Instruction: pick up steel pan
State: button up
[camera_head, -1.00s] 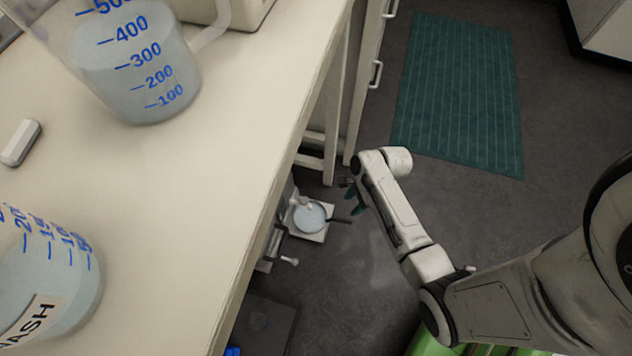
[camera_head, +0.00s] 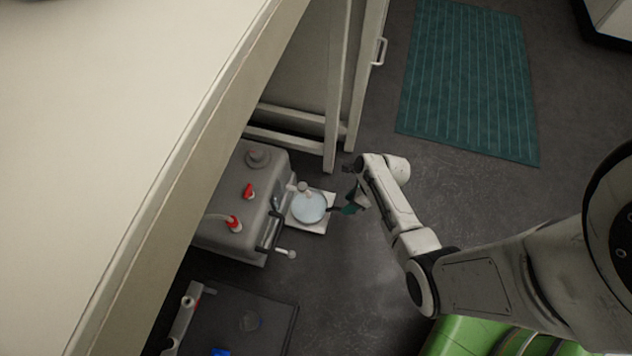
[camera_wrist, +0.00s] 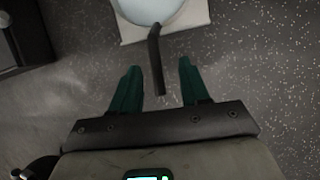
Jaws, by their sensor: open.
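The steel pan (camera_head: 309,208) is a round pale dish on a small white plate on the floor. Its dark handle (camera_wrist: 155,62) points toward my gripper. In the wrist view part of the pan (camera_wrist: 150,8) shows at the top edge. My gripper (camera_wrist: 158,84) is open, with its two green fingers on either side of the handle's end. From this view I cannot tell how high the fingers are relative to the handle. In the head view my gripper (camera_head: 350,208) is at the handle's right end, partly covered by my own arm.
A grey machine with red knobs (camera_head: 240,205) stands left of the pan. A dark tray (camera_head: 280,325) lies in front. The bench (camera_head: 110,130) overhangs at left, with its leg (camera_head: 333,100) behind. A green mat (camera_head: 470,80) lies on clear floor at the right.

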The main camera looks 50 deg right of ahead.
jog(key=b+x, duration=0.1)
jog(key=x, duration=0.1)
jog(key=b+x, duration=0.2)
jog(key=shift+s+a, duration=0.15)
jog(key=shift+s, duration=0.05)
jog(key=shift+w+a+f+b, duration=0.2)
jog(key=shift+w+f+b, duration=0.05)
jog(key=shift+f+b, duration=0.2)
jog(key=shift+r, duration=0.1)
jog(key=shift+c, duration=0.3)
grip_shut()
